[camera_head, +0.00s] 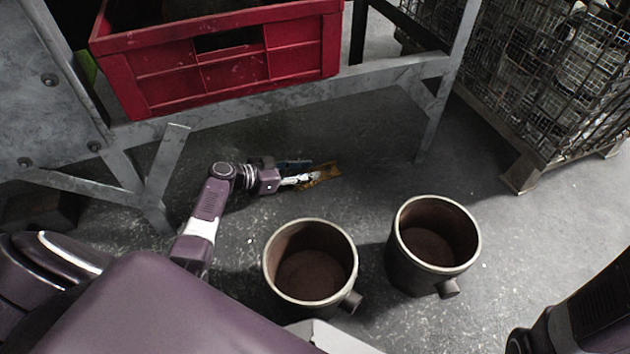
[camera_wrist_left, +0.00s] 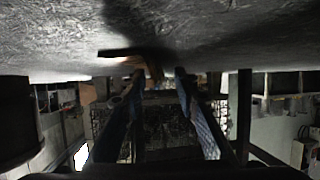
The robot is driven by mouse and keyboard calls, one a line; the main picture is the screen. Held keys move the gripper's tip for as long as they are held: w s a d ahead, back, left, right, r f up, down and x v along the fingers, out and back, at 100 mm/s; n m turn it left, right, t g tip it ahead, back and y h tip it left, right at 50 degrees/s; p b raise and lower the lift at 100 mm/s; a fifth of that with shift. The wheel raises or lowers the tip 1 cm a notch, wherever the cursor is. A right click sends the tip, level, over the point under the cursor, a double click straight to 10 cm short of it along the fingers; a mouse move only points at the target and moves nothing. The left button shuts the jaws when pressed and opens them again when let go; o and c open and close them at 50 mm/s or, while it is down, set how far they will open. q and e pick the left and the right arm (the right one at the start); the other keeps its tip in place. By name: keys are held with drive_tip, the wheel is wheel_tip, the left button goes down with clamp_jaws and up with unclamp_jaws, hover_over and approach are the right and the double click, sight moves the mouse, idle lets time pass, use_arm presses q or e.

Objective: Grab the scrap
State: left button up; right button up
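The scrap (camera_head: 322,174), a flat brown-orange piece, lies on the grey floor by the metal frame. My left gripper (camera_head: 301,179) is low over the floor at the scrap's left end. In the left wrist view the two fingers of the left gripper (camera_wrist_left: 159,82) stand apart with a gap between them. The brown scrap (camera_wrist_left: 152,65) shows just beyond the fingertips, with a dark strip beside it. I cannot tell whether a finger touches it. My right gripper is not in view; only part of my right arm shows at the lower right.
A red crate (camera_head: 230,62) sits on the grey metal frame (camera_head: 300,92) above the left arm. Two round brown pots (camera_head: 311,268) (camera_head: 433,246) stand on the floor nearer to me. A wire-mesh cage (camera_head: 540,80) on a pallet stands at the upper right. Floor right of the scrap is clear.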

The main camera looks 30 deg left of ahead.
use_arm(q)
drive_tip(key=shift+w+d+f, duration=0.1)
drive_tip(key=shift+w+d, duration=0.05)
drive_tip(key=shift+w, duration=0.1)
clamp_jaws()
